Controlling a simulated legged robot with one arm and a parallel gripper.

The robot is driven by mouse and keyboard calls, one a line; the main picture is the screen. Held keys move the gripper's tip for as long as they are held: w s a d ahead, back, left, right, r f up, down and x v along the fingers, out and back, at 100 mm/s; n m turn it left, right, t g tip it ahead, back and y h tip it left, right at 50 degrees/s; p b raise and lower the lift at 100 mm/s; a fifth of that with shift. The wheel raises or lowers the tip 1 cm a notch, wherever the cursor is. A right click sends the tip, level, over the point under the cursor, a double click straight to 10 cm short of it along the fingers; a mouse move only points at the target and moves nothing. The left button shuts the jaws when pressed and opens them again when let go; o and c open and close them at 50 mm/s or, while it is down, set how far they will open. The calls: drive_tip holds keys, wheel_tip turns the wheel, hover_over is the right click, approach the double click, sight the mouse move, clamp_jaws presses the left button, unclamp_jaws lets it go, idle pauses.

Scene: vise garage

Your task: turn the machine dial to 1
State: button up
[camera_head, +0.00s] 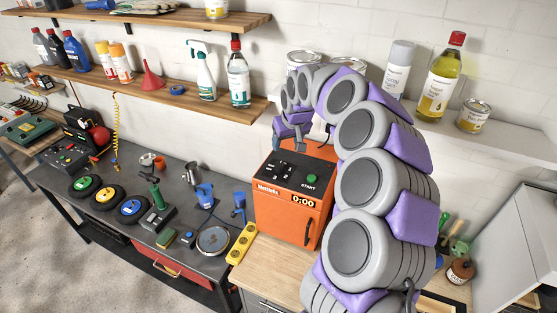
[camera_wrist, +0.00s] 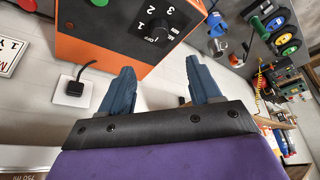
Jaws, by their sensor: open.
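The machine (camera_head: 280,205) is an orange box with a dark sloped top panel, a green START button (camera_head: 312,179) and a display reading 0:00. It also shows in the wrist view (camera_wrist: 95,50), where its dark panel carries a black dial (camera_wrist: 178,18) with printed numbers and OFF around it. I cannot tell where the dial points. My gripper (camera_wrist: 160,82) has two blue fingers spread apart with nothing between them. The dial lies beyond the fingertips, apart from them. In the head view my gripper (camera_head: 288,142) hangs near the panel's back edge.
A yellow power strip (camera_head: 242,243) lies left of the machine. The grey bench (camera_head: 120,215) holds wheels, tools and a round scale. Shelves with bottles and cans run along the wall above. A plug and cable (camera_wrist: 75,88) show beside the machine.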

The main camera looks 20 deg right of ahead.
sight(280, 164)
drive_tip(key=p+x, duration=0.2)
drive_tip(key=x, duration=1.3)
drive_tip(key=shift+d, duration=0.1)
drive_tip(key=shift+c, duration=0.4)
drive_tip(key=c, duration=0.9)
